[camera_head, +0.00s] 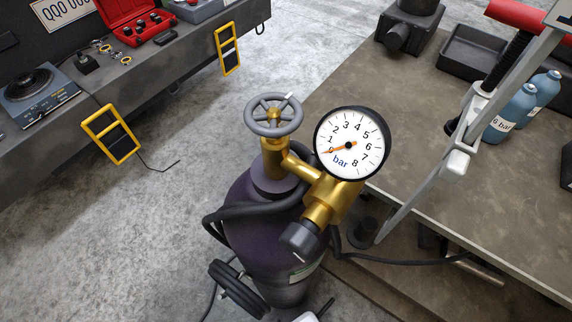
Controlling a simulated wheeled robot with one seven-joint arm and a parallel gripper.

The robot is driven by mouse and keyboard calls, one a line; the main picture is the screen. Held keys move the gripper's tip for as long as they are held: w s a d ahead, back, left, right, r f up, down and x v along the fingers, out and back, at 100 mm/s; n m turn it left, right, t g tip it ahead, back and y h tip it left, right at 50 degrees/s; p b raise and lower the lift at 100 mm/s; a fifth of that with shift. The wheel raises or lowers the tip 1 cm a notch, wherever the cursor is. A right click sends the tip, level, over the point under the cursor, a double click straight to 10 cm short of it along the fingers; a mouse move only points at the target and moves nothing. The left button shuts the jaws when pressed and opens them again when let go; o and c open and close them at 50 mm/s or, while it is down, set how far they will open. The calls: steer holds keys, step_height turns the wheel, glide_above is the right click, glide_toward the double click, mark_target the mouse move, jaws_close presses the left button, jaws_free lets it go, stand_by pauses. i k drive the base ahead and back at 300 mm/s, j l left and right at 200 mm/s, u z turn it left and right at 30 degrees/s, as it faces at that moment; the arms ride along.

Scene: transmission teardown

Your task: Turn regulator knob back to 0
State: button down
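The gas cylinder (265,225), dark purple and grey, stands upright in the middle. A brass regulator (325,200) is fitted at its top. The dark regulator knob (300,239) faces down and toward me at the lower end of the brass body. The round white pressure gauge (360,160) is marked in bar up to 8; its orange needle points at about 0. A grey handwheel (274,116) sits on the cylinder valve. A small white and black part at the bottom edge, below the knob, may be my gripper. No fingertips show clearly, and nothing touches the knob.
A dark bench (165,65) at upper left holds a red toolbox (135,22). A dark hose hangs around the cylinder. Concrete floor is clear at left.

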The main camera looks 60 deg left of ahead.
mark_target(299, 240)
steer(key=k+u, duration=0.1)
steer(key=u, duration=0.8)
steer(key=k+j+u, duration=0.1)
steer(key=u, duration=0.35)
